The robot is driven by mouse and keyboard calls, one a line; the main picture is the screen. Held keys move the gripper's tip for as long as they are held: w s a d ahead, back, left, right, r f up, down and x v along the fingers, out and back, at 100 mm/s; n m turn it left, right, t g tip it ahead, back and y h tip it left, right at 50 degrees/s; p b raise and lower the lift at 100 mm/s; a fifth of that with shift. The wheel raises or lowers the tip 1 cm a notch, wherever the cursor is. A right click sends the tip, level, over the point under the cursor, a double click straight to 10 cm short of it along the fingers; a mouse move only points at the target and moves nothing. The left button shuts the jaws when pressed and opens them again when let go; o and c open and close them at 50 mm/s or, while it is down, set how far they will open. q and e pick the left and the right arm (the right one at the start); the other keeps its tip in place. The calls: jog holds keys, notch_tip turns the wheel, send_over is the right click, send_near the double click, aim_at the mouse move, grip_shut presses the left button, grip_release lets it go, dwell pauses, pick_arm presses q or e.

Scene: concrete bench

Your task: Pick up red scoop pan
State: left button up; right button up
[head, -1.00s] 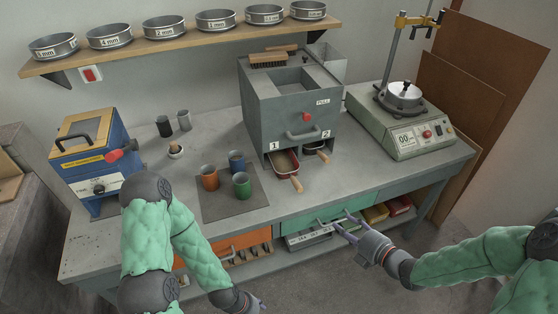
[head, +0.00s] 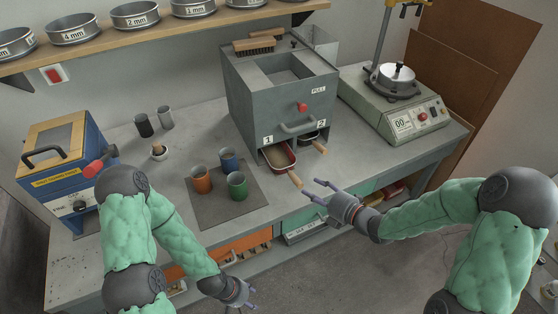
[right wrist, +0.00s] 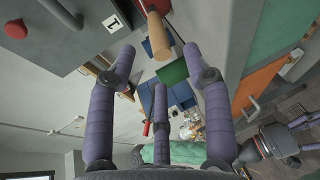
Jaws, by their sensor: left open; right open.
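The red scoop pan (head: 279,156) sits in slot 1 at the bottom of the grey box. Its wooden handle (head: 295,180) sticks out toward the bench's front edge. My right gripper (head: 314,188) is open and empty, just right of that handle. In the right wrist view the wooden handle (right wrist: 158,38) shows ahead of the open fingers (right wrist: 160,65), apart from them. A second pan (head: 309,138), dark, sits in slot 2 with its own wooden handle. My left gripper (head: 246,293) is open and empty, low in front of the bench.
The grey box (head: 279,95) stands behind the pans. Orange, blue and green cups (head: 237,186) stand on a dark mat to the left. Drawers lie under the bench edge.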

aim_at(302, 185)
jog(key=x, duration=0.2)
jog(key=b+x, duration=0.1)
jog(key=x, duration=0.1)
jog(key=shift+s+a+f, duration=0.1)
jog(key=shift+a, duration=0.25)
jog(key=shift+w+a+b, duration=0.2)
jog(key=shift+w+b, duration=0.1)
jog(key=shift+b, duration=0.05)
grip_shut()
